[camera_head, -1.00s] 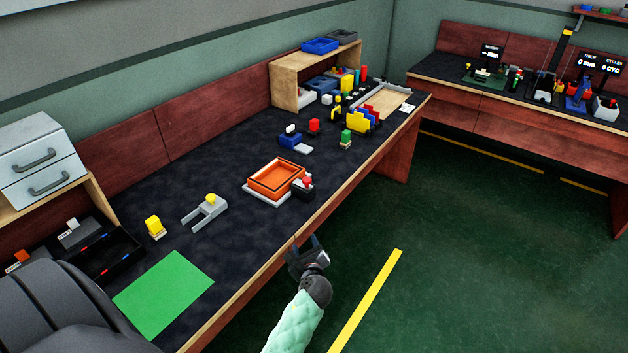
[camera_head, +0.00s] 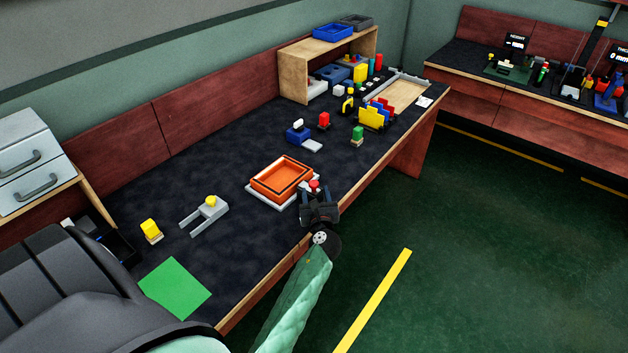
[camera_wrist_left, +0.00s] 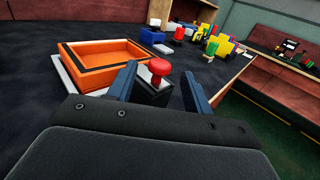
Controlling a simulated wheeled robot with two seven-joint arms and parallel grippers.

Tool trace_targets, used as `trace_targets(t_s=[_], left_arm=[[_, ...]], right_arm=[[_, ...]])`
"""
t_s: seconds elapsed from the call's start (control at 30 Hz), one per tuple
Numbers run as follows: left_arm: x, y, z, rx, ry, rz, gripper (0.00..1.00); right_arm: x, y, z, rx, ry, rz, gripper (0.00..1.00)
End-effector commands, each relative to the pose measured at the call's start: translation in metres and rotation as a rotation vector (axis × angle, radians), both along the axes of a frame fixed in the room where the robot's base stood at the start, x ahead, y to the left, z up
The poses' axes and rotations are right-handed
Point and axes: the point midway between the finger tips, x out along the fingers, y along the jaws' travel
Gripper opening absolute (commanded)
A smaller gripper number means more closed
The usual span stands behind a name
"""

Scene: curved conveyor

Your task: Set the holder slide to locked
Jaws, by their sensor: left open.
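The holder is an orange tray (camera_head: 268,192) on a pale grey plate (camera_head: 264,201) near the bench's front edge. The tray also shows in the left wrist view (camera_wrist_left: 92,76). At its right front corner is a black block (camera_wrist_left: 152,94) with a red knob (camera_wrist_left: 159,68), probably the slide. The red knob also shows in the head view (camera_head: 314,184). My left gripper (camera_head: 318,196) is open. In the left wrist view its two fingers (camera_wrist_left: 158,82) stand apart, with the knob and block between or just beyond them. Contact cannot be told. My right gripper is not in view.
A grey forked fixture (camera_head: 205,214) with a yellow knob and a yellow block (camera_head: 151,231) lie to the left, with a green mat (camera_head: 175,288) nearer. A blue block (camera_head: 298,133) and a green piece (camera_head: 357,136) stand beyond the holder.

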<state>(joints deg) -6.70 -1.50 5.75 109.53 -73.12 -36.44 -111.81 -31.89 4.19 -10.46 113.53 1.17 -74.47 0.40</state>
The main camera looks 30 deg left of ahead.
Motion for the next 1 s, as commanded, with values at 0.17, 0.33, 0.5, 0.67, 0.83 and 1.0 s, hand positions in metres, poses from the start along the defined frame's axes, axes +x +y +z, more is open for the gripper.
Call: trace_targets(t_s=[0.17, 0.33, 0.5, 0.67, 0.83, 1.0], left_arm=[[0.021, 0.017, 0.002, -0.002, -0.001, 0.000, 0.51], [0.034, 0.028, 0.001, -0.001, 0.000, 0.000, 0.51], [0.039, 0.033, 0.000, -0.001, 0.000, 0.000, 0.51], [0.040, 0.034, 0.000, -0.002, -0.001, 0.000, 0.51], [0.040, 0.033, 0.000, -0.002, -0.001, 0.000, 0.35], [0.039, 0.033, 0.000, -0.002, -0.001, 0.000, 0.02]], right_arm=[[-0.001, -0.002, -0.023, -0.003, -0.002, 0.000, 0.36], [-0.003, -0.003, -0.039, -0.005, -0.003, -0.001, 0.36], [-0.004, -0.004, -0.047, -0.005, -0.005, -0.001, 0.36], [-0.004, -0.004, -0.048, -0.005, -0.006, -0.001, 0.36], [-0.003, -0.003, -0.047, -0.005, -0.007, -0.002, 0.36], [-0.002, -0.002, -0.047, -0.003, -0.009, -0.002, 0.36]])
